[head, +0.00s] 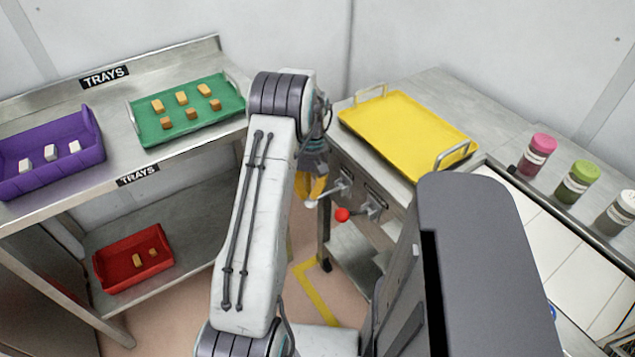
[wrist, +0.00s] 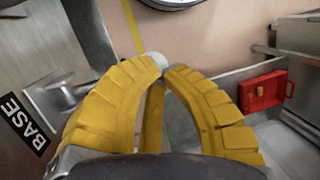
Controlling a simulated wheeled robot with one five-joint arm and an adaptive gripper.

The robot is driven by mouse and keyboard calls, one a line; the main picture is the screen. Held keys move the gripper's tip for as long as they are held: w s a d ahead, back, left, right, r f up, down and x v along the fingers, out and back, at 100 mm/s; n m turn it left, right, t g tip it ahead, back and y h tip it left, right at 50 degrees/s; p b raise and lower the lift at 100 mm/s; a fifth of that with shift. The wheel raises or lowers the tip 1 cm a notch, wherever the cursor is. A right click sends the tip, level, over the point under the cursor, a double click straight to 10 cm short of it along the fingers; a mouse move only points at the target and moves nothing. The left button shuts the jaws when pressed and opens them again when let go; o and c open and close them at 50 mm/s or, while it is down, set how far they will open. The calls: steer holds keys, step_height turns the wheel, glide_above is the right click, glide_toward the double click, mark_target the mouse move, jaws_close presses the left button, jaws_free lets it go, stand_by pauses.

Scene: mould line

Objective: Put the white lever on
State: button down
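The white lever (head: 311,204) is a metal rod with a white ball end, on the front of the metal bench under the yellow tray. Its rod slants down and left from its mount. In the wrist view the white ball (wrist: 155,58) shows just beyond my fingertips, partly covered by them. My gripper (head: 313,190) has yellow fingers, and in the wrist view (wrist: 164,70) their tips nearly meet. I see nothing clearly held between them; whether they touch the ball I cannot tell. The left finger hides much of the rod.
A red-knobbed lever (head: 342,214) stands just right of the white one. A BASE label (wrist: 24,124) is beside the mount. The yellow tray (head: 408,132) lies above. A shelf on the left bears green (head: 150,130), purple (head: 85,125) and red (head: 105,280) trays. Jars (head: 538,155) stand right.

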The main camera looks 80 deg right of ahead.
mark_target(307, 201)
steer(key=x, duration=0.1)
steer(key=b+x, duration=0.1)
steer(key=x, duration=0.1)
steer(key=shift+w+d+b, duration=0.2)
steer(key=shift+d+b, duration=0.05)
steer(key=shift+b, duration=0.15)
steer(key=shift+r, duration=0.25)
steer(key=shift+r+p, duration=0.1)
steer(key=shift+p, duration=0.3)
steer(key=shift+r+p, duration=0.45)
steer(key=shift+r, duration=0.25)
